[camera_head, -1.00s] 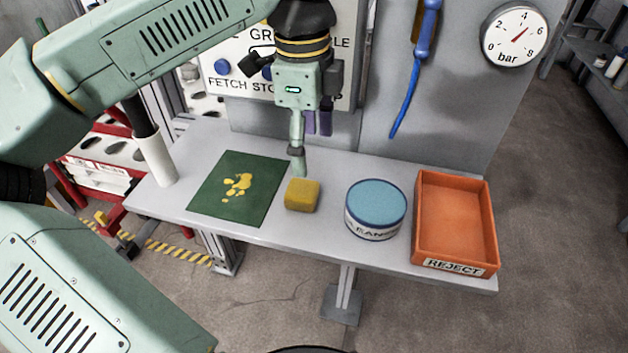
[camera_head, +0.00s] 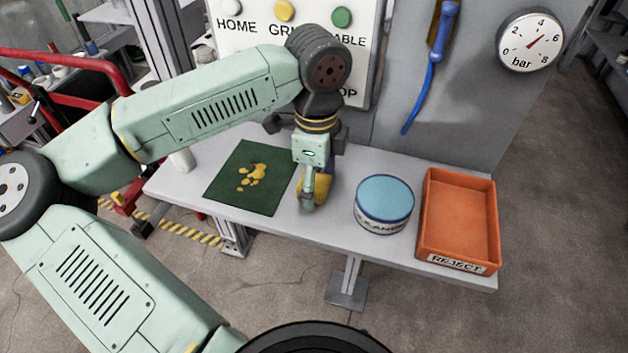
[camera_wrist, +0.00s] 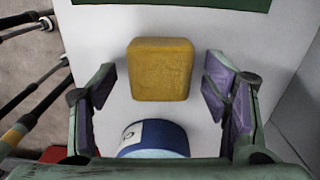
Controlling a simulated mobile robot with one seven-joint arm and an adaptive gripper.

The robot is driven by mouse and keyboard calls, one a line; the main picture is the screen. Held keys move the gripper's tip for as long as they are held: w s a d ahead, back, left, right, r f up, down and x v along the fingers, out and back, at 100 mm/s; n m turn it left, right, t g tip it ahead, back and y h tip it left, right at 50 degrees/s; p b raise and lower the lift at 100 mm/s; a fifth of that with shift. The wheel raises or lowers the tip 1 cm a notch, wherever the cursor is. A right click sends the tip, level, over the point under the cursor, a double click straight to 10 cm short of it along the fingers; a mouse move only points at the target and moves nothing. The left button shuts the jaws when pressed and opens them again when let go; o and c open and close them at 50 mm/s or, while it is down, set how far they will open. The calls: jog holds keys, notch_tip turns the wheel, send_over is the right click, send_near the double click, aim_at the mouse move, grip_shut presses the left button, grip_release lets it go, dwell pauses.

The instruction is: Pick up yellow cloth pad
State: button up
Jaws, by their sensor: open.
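The yellow cloth pad (camera_head: 325,190) is a small rounded block on the grey bench, partly hidden behind my gripper in the head view. In the wrist view the pad (camera_wrist: 160,69) stands out whole, between and slightly beyond my two purple-lined fingers. My gripper (camera_head: 308,200) is low over the bench at the pad. The wrist view shows my gripper (camera_wrist: 160,88) open, with a gap between the pad and each finger.
A blue-topped cleaner tin (camera_head: 384,203) stands right of the pad. An orange reject tray (camera_head: 427,215) is at the bench's right end. A green mat (camera_head: 226,189) with yellow smears lies to the left. A panel with buttons (camera_head: 290,35) rises behind.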

jog(key=shift+c, duration=0.4)
jog(key=c, duration=1.1)
